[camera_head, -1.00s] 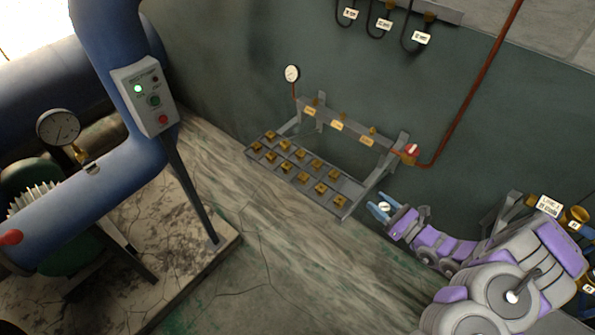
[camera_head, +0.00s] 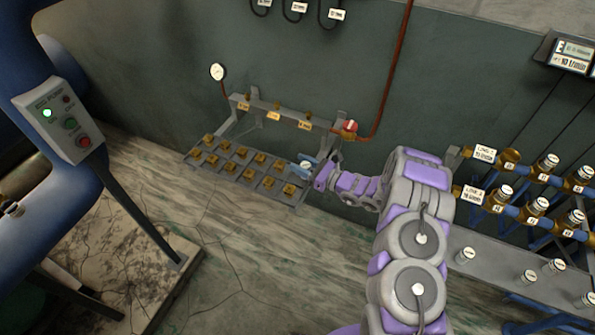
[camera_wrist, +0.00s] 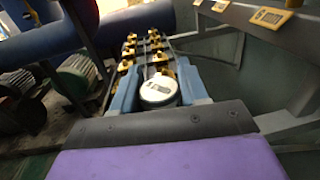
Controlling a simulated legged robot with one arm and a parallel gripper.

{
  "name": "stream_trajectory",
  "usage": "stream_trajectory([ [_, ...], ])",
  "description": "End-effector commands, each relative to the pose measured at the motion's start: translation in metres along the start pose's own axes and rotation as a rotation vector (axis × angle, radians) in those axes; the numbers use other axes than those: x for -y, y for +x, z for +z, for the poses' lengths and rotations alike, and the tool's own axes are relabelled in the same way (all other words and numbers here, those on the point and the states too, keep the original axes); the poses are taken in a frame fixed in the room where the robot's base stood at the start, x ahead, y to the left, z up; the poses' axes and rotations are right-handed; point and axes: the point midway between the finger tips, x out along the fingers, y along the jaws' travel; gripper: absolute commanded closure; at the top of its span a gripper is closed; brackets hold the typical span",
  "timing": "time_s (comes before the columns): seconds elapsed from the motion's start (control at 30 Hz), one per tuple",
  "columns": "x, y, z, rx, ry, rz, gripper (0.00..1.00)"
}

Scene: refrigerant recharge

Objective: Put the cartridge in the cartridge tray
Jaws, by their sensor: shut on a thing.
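The cartridge tray (camera_head: 245,186) is a long, low grey rack by the wall, with several brass fittings in rows. My gripper (camera_head: 305,167) is at the tray's right end, by the rack's right upright. It is shut on a cartridge (camera_wrist: 158,92), whose round white top shows between the blue fingers in the wrist view. The white top (camera_head: 305,163) also shows in the head view. The cartridge's lower body is hidden. In the wrist view the tray's brass fittings (camera_wrist: 154,46) lie just beyond the fingers. I cannot tell whether the cartridge touches the tray.
A bar with yellow labels (camera_head: 273,115) and a gauge (camera_head: 217,72) stands behind the tray. A red-handled valve (camera_head: 350,126) and red pipe are near my arm. At right a bench (camera_head: 490,265) holds more white-topped cartridges. A control box (camera_head: 60,120) stands at left.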

Motion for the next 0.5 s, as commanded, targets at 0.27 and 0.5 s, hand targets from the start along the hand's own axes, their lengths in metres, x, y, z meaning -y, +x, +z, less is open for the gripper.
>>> stream_trajectory([
  [0.27, -0.001, 0.017, -0.029, -0.009, -0.006, 0.001, 0.9],
  [0.5, -0.001, 0.015, -0.038, -0.007, -0.004, 0.001, 1.0],
])
